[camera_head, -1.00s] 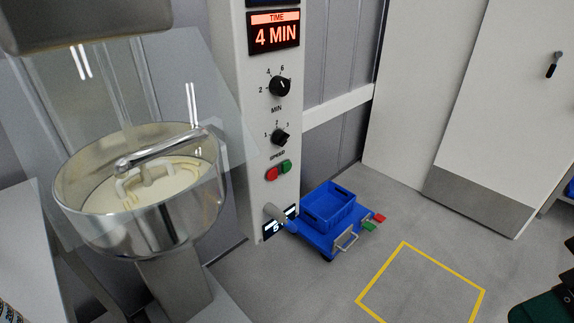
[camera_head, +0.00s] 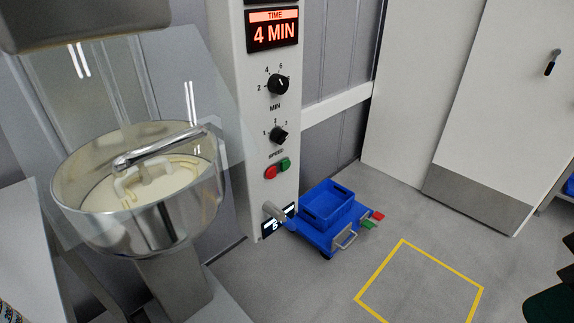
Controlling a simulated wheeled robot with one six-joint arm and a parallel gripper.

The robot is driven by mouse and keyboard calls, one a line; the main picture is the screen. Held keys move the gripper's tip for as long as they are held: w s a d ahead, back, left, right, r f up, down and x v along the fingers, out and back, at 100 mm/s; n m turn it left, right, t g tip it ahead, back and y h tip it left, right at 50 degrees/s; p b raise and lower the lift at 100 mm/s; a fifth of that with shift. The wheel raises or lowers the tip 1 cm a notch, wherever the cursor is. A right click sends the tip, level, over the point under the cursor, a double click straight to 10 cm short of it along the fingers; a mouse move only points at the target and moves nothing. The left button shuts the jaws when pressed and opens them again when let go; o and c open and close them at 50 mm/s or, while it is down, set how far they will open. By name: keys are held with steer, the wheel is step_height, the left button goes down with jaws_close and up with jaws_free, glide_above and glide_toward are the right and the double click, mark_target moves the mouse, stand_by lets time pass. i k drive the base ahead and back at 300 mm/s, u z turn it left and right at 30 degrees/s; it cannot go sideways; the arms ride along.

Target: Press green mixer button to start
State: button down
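The green button (camera_head: 284,164) sits on the tall light-grey control panel (camera_head: 241,120), just right of a red button (camera_head: 271,172) and below the SPEED dial (camera_head: 279,135). A silver mixer bowl (camera_head: 150,225) stands left of the panel behind a clear guard, with pale dough or cream and a mixing tool in it. The red display (camera_head: 272,33) reads 4 MIN. I cannot make out my gripper in this view. A dark green and black shape (camera_head: 552,305) is cut off at the lower right edge; I cannot tell what it is.
A blue crate (camera_head: 327,207) rests on a blue wheeled cart (camera_head: 322,238) by the panel's foot. A grey lever or knob (camera_head: 273,211) sticks out low on the panel. Yellow tape (camera_head: 403,242) marks clear floor. A white door (camera_head: 510,110) stands behind.

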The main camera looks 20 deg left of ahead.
mark_target(285, 164)
steer(key=u, duration=0.25)
steer(key=k, duration=0.6)
steer(key=u, duration=0.55)
steer(key=k, duration=0.75)
steer(key=u, duration=0.7)
steer(key=i, duration=0.9)
